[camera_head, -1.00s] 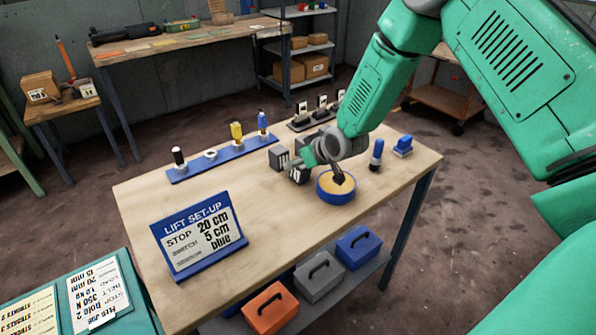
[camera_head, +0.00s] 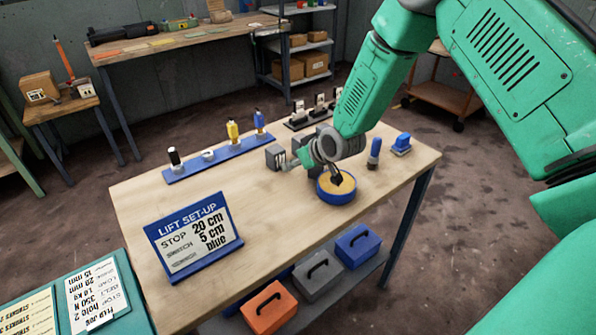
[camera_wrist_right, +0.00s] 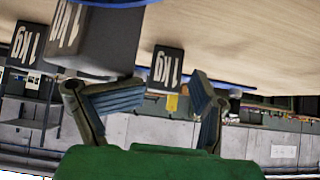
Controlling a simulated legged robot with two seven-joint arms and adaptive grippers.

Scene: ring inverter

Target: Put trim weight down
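Dark grey trim weights marked 1 kg stand near the middle of the bench. In the head view one (camera_head: 274,157) is left of my right gripper (camera_head: 292,162), and another dark block (camera_head: 300,141) is partly hidden behind it. In the right wrist view a large weight (camera_wrist_right: 90,45) is close, beside the left finger. A smaller one (camera_wrist_right: 168,66) shows farther off, beyond the gap between the fingers. My right gripper (camera_wrist_right: 155,100) has its fingers spread, with nothing seen gripped between them. My left gripper is not in view.
A blue dish with a yellow inside (camera_head: 335,195) is just right of the gripper; a dark piece shows over it. A LIFT SET-UP sign (camera_head: 194,238) stands at front left. A blue rack (camera_head: 220,158) and blue parts (camera_head: 401,144) are nearby. The bench's front middle is clear.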

